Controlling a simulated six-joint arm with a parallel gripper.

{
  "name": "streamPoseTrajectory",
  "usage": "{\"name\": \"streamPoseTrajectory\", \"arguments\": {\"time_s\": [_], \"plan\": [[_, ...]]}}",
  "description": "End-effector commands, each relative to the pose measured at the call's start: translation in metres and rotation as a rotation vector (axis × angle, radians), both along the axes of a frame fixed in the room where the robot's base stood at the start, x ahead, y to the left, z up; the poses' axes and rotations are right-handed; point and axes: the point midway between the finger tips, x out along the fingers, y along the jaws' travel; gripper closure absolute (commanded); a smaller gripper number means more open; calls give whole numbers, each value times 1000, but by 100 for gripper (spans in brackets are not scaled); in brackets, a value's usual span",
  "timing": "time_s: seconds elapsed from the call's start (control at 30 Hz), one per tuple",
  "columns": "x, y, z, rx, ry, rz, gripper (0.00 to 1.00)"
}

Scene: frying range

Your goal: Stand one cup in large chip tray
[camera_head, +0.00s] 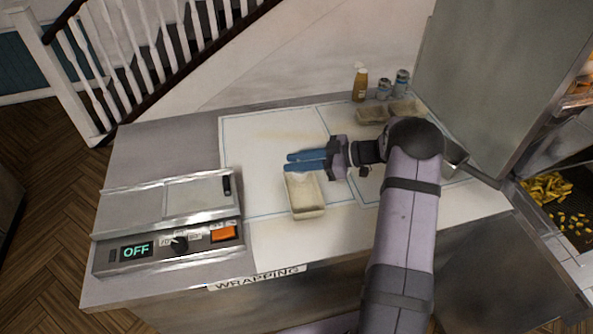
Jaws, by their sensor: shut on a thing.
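A long pale chip tray (308,212) lies on the white wrapping mat near its middle. My gripper (291,163) has two blue fingers that point left over the far end of this tray. It is shut on a small pale thing, seemingly a cup (299,178), just below the fingertips. The cup's outline blends with the tray, and I cannot tell whether its base touches the tray floor.
A heat-sealing unit (170,241) reading OFF stands at left. Two more pale trays (372,115) (402,108), a sauce bottle (360,84) and two small pots (383,89) (402,82) stand at the back. A metal container (453,158) is right of my arm. The mat's left part is clear.

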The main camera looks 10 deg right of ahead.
Motion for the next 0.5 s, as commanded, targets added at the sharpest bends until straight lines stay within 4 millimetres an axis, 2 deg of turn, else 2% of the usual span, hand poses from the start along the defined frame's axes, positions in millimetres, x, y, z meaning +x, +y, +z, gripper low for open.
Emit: {"name": "streamPoseTrajectory", "arguments": {"time_s": [0.5], "plan": [[0, 0, -41, 1, 2, 0, 100]]}}
